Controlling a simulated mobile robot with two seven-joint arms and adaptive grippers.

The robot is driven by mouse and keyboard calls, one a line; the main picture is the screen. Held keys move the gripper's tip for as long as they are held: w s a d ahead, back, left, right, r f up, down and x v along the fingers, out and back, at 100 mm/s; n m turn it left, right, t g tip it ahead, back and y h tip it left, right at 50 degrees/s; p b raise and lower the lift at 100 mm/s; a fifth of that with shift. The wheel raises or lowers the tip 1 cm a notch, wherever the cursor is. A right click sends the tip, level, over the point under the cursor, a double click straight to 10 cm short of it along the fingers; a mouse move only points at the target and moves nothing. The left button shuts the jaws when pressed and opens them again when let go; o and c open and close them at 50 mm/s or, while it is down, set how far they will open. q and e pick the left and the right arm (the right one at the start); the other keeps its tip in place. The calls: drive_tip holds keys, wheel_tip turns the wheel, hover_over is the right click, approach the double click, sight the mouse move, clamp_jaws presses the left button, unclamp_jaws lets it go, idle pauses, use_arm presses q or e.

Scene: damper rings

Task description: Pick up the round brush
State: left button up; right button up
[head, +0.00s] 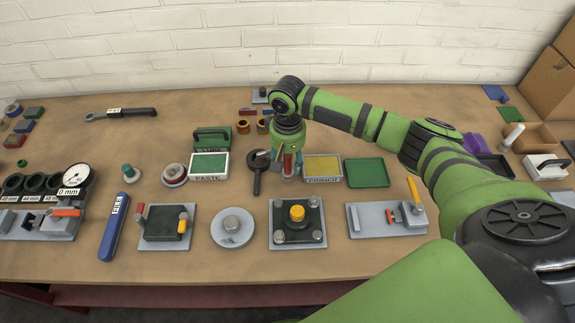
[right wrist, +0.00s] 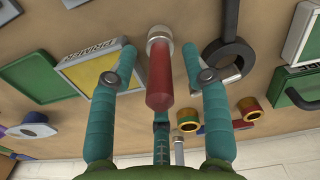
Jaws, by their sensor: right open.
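A red-handled piece with a pale metal collar, which looks like the round brush (head: 288,165), stands roughly upright near the middle of the bench. In the right wrist view the brush (right wrist: 159,86) points its red handle up between my fingers, with the collar farther away. My right gripper (head: 287,157) hangs over it from above, pointing down. In the right wrist view the right gripper (right wrist: 158,64) is open, with teal fingers on both sides of the handle and visible gaps. The brush's lower end is hidden. My left gripper is not in view.
Close by are the yellow primer tray (head: 322,169), the white paste tray (head: 209,164) and a black ring tool (head: 257,172). A green tray (head: 366,173) lies to the right. Fixtures line the front, including one with a yellow knob (head: 297,212). A brick wall (head: 200,50) closes the back.

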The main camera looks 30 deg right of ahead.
drive_tip(key=shift+f, duration=1.1)
clamp_jaws()
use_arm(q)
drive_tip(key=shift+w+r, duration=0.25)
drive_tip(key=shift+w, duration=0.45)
use_arm(e)
drive_tip(key=shift+r, duration=0.15)
